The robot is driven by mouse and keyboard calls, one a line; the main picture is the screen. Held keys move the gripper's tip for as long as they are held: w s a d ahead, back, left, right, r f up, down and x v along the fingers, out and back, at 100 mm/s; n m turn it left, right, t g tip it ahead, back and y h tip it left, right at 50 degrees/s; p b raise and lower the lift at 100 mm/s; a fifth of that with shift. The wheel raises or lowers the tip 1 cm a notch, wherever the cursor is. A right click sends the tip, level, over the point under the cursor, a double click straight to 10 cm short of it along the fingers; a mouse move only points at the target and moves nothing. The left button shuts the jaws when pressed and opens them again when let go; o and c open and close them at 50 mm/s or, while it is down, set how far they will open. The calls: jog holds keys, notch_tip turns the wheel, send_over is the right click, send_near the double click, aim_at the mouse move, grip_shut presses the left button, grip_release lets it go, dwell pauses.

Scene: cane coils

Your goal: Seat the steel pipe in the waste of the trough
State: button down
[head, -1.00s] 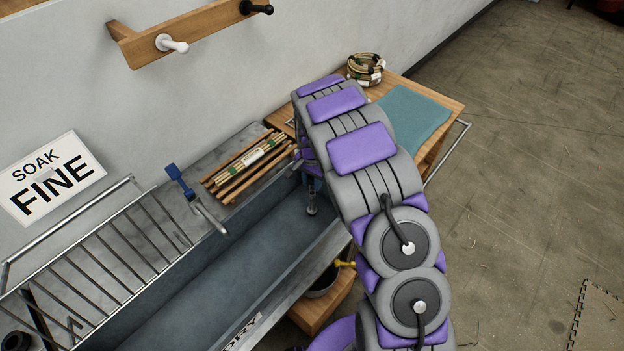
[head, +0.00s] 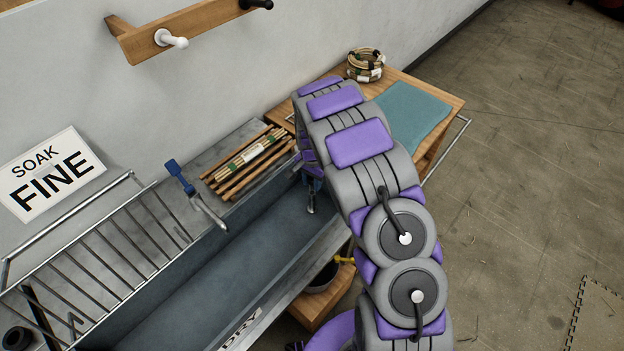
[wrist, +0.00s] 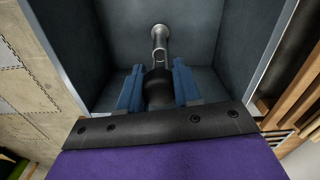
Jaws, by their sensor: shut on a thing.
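The steel pipe (wrist: 161,46) is upright or nearly so inside the grey trough (head: 215,285), near its right end. It has a dark sleeve (wrist: 158,88) and a small hole in its side. My gripper (wrist: 158,92) is shut on the sleeve, with a blue finger on each side. In the head view my gripper (head: 309,182) is partly hidden by my arm, and the pipe's lower part (head: 311,206) shows below it. The waste cannot be made out clearly, so I cannot tell whether the pipe's far end is in it.
A slatted wooden rack with a bundle of canes (head: 250,155) and a blue-handled tool (head: 185,180) lie along the trough's back ledge. A wire rack (head: 110,255) spans the left part. A wooden table (head: 440,103) with a cane coil (head: 365,65) and teal cloth (head: 412,112) stands right.

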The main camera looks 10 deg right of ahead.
jog(key=shift+f, duration=0.15)
jog(key=c, duration=0.7)
grip_release()
notch_tip(320, 180, up, 17)
jog(key=p, duration=0.2)
jog(key=shift+r, duration=0.2)
